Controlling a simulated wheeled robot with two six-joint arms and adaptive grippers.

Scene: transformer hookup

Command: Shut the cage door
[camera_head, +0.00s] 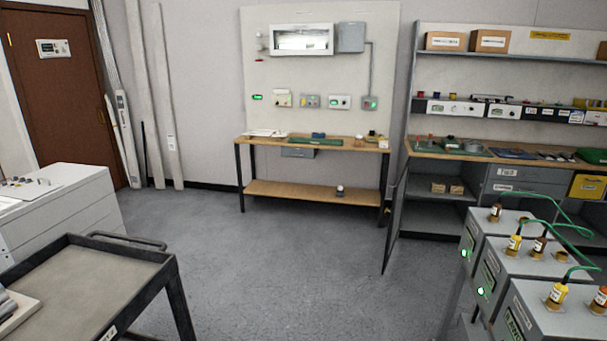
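A narrow dark framed panel (394,225), which looks like the cage door seen nearly edge-on, stands upright right of the picture's middle. It stands out over the floor, apart from the grey transformer boxes (497,262) at the lower right. Its hinge and latch cannot be made out, and the rest of the cage is not clearly visible. Green leads (545,197) run to yellow and brown plugs on top of the boxes. Neither of my grippers is in view.
A dark cart (80,285) and a white cabinet (65,210) stand at the left. A wooden workbench (315,190) is against the back wall, with shelving (510,60) to its right. The grey floor (270,260) between is clear.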

